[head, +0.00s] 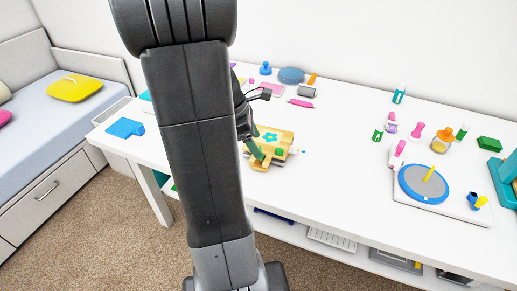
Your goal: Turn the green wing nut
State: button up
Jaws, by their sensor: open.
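A small wooden flower press (283,136) with a teal flower on its top stands on the white table, just right of my arm. A small green piece (280,152) on its front side looks like the green wing nut; its exact shape is too small to tell. My gripper (257,152) is at the press's left front, close to the green piece and left of it. I cannot tell whether it touches the press. The gripper looks open, with nothing seen held in it. My arm hides the table left of the press and part of the gripper.
Pink, blue and grey items lie behind the press. A round blue-rimmed disc (424,184) on a white board, and several small bottles, stand at the right. A blue item (125,128) lies at the table's left end. The table between press and board is mostly clear.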

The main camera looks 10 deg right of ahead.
jog(key=shift+x, duration=1.65)
jog(key=c, duration=1)
jog(key=shift+r, duration=0.1)
